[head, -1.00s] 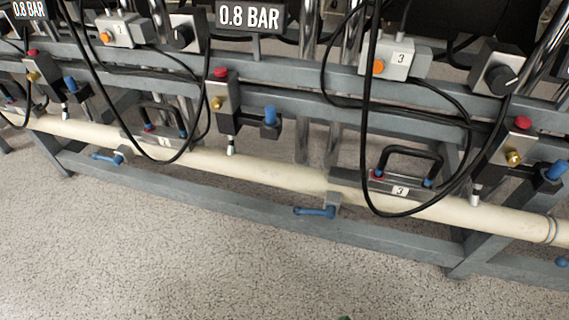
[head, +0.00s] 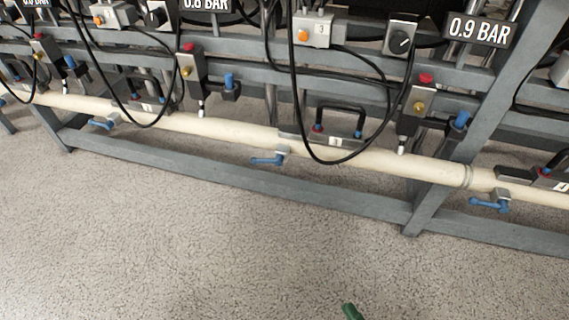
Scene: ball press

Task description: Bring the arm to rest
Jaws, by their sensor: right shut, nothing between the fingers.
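Only a small green tip of my right gripper (head: 351,312) shows, at the bottom edge of the head view, right of the middle. It is shut and holds nothing. It is in front of the speckled floor, apart from the rack in the picture. The rest of my right arm is out of view. My left gripper is not in view.
A grey metal rack (head: 240,176) crosses the upper view, with a cream pipe (head: 230,134), blue-handled valves (head: 268,160), hanging black cables (head: 297,105) and a 0.9 BAR sign (head: 479,30). The speckled floor (head: 200,250) in front is clear.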

